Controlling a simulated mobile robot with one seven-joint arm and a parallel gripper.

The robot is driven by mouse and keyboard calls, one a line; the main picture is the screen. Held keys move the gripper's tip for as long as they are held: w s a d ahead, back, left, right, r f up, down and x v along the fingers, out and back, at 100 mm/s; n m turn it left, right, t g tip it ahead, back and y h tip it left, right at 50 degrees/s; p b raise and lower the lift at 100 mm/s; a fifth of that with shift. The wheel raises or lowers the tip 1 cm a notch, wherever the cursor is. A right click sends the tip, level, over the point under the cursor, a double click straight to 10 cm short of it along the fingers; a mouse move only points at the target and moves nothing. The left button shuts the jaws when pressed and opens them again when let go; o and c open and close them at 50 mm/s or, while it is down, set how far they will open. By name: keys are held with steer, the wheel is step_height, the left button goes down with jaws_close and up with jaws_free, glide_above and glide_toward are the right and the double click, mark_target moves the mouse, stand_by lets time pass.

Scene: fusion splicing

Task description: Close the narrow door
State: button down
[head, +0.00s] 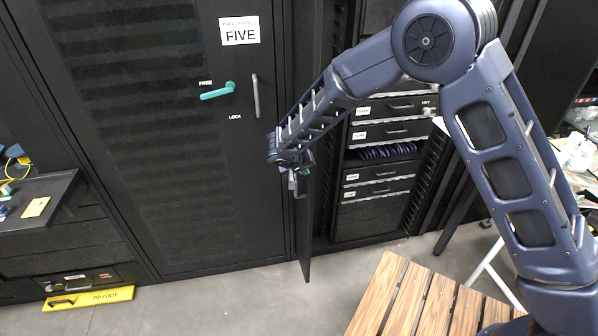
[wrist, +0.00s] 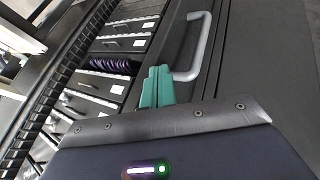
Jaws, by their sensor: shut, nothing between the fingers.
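The narrow door (head: 304,240) is a tall dark panel. It stands open, seen nearly edge-on in the head view, swung out in front of the equipment rack. My gripper (head: 300,184) is at the door's upper visible part, and the arm hides what is above. In the wrist view my gripper's teal fingers (wrist: 157,86) are shut together with nothing between them. A grey bar handle (wrist: 200,48) on a dark panel is just right of the fingertips. I cannot tell whether the fingers touch the panel or handle.
The rack (head: 378,133) with several drawers and purple coils is right of the door. A wide closed door marked FIVE (head: 150,225) with a teal lever (head: 217,91) is on the left. A slatted wooden bench (head: 405,300) stands in front. A yellow TIP FOOT bar (head: 88,298) lies at lower left.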

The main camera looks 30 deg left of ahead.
steer(key=w+d+n+g+y, duration=0.1)
steer(key=w+d+n+y, duration=0.3)
steer(key=w+d+n, duration=0.5)
steer(key=w+a+n+g+y, duration=0.1)
steer(key=w+a+n+g, duration=0.1)
steer(key=w, duration=0.8)
steer(key=w+a+n+g+y, duration=0.2)
steer(key=w+a+n, duration=0.2)
steer(key=w, duration=0.7)
steer(key=shift+w+a+n+g+y, duration=0.3)
steer(key=shift+n+g, duration=0.1)
steer(key=shift+n, duration=0.2)
steer(key=shift+w+r, duration=0.1)
steer(key=shift+r, duration=0.1)
